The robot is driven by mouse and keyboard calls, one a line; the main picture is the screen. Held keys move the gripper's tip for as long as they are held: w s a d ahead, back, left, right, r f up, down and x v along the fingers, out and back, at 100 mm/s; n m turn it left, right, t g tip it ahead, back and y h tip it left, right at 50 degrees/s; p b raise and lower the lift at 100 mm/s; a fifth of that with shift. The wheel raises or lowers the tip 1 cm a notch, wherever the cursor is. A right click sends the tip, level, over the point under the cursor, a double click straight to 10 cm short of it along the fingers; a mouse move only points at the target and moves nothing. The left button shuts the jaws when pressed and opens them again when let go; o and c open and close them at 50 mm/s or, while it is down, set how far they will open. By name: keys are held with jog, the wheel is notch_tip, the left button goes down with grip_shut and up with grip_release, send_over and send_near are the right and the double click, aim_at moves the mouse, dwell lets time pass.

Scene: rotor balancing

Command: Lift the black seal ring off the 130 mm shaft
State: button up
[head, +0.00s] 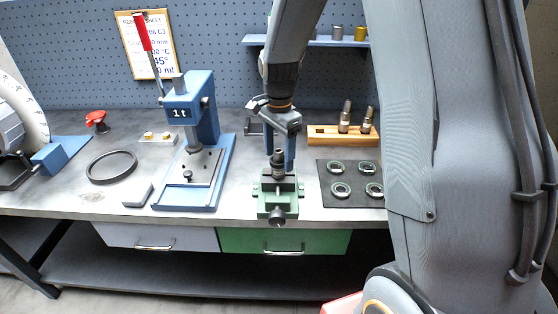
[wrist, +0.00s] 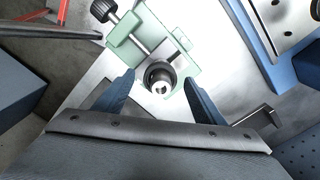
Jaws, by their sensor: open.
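A dark shaft (head: 278,170) stands upright in a green vise (head: 263,206). From above, in the wrist view, the vise (wrist: 127,50) surrounds a dark round collar (wrist: 149,73) with a bright shaft end (wrist: 161,87) in its middle. This collar looks like the black seal ring, but ring and shaft are hard to tell apart. My gripper (head: 280,153) is open and points down over the shaft. In the wrist view its two blue fingers (wrist: 158,82) stand on either side of the collar, with gaps visible. Whether they reach its height is unclear.
A blue press (head: 190,110) stands to the left, with a large black ring (head: 91,177) beyond it. A dark mat (head: 351,180) with several metal rings and a wooden rack (head: 324,136) with two tools are close on the right.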

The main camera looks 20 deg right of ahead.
jog(key=c, duration=1.1)
jog(key=shift+r, duration=0.15)
notch_tip(320, 180, up, 10)
jog(key=b, duration=0.3)
